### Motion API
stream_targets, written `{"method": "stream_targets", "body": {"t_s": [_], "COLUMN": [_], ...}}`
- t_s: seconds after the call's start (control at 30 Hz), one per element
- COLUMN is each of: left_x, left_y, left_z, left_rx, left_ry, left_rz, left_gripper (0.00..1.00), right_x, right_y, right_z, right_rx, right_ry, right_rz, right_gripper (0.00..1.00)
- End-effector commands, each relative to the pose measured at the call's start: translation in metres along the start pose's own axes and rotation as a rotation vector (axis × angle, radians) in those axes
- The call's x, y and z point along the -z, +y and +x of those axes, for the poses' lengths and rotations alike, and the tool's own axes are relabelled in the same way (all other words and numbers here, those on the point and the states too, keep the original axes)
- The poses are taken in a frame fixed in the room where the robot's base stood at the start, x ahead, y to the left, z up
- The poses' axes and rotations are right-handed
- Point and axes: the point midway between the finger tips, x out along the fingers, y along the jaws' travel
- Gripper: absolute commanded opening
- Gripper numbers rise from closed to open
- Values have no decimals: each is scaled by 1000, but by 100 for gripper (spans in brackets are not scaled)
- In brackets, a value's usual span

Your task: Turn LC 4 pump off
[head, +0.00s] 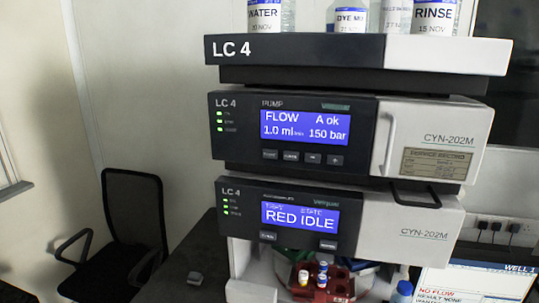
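The LC 4 pump (360,120) is the middle module of the stack, with a dark front and a white right side marked CYN-202M. Its blue screen (305,127) is lit and reads FLOW 1.0 ml/min, A ok, 150 bar. Neither of my grippers shows in the head view.
Above is the LC 4 top tray (300,50) with several bottles, including RINSE (434,14). Below, another LC 4 module (290,235) reads RED IDLE. A red vial rack (325,280), a monitor (475,283) reading NO FLOW and a black chair (130,220) are lower.

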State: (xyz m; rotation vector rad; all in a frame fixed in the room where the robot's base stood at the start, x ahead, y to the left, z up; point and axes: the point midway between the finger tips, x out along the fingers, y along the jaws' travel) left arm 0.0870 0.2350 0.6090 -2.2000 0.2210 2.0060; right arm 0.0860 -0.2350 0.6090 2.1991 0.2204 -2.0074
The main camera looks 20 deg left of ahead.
Motion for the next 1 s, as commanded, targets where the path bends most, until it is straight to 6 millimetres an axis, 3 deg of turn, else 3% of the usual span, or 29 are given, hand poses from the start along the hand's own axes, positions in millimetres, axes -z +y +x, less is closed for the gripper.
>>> {"method": "stream_targets", "body": {"t_s": [0.63,1.0], "left_x": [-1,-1], "left_y": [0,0], "left_z": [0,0], "left_rx": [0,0], "left_ry": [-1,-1], "left_rz": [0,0], "left_gripper": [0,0], "right_x": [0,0], "right_y": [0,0], "right_z": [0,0], "right_rx": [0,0], "right_ry": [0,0], "right_rz": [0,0], "right_gripper": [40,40]}}
